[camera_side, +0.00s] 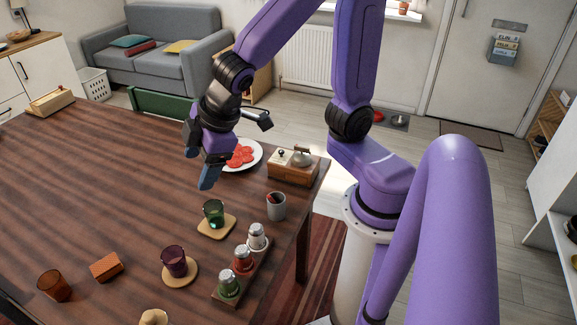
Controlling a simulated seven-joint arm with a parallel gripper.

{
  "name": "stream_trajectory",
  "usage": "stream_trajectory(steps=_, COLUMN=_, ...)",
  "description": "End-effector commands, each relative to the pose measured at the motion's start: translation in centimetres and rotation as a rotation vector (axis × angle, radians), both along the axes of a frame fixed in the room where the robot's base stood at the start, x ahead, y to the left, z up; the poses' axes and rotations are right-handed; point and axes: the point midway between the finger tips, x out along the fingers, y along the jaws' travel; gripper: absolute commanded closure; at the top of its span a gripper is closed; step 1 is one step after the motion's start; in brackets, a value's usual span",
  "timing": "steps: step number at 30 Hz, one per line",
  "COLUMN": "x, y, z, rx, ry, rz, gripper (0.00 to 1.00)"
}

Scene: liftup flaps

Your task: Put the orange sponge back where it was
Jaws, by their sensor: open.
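The orange sponge (107,266) is a small textured block. It lies on the dark wooden table (110,180) at the front left, between an amber glass and a purple glass. My gripper (200,168) hangs above the table's far right part, in front of the plate in this view, with blue fingertips pointing down. It is open, and I see nothing between its fingers. It is well apart from the sponge, up and to the right of it in the picture.
An amber glass (54,286), a purple glass (175,262) on a coaster and a green glass (214,213) on a coaster stand around. A jar rack (262,262), grey cup (276,206), wooden box (293,172) and plate (257,150) line the right. The table's left middle is clear.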

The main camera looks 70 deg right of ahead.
Motion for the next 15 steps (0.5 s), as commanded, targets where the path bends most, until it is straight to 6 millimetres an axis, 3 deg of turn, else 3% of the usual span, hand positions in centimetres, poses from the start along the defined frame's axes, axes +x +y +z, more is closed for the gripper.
stream_trajectory(steps=1, x=-2.8, y=-1.3, z=-0.1, rx=-0.016, ry=0.057, rz=0.011, gripper=0.28)
stream_trajectory(steps=3, x=-6.4, y=-2.9, z=-0.5, rx=-0.041, ry=0.143, rz=0.035, gripper=0.28)
stream_trajectory(steps=7, x=-12.0, y=-5.2, z=-1.1, rx=-0.073, ry=0.286, rz=0.086, gripper=0.28)
stream_trajectory(steps=11, x=-15.4, y=-6.4, z=-1.3, rx=-0.085, ry=0.378, rz=0.126, gripper=0.28)
stream_trajectory(steps=15, x=-16.6, y=-6.9, z=-1.3, rx=-0.090, ry=0.413, rz=0.143, gripper=0.28)
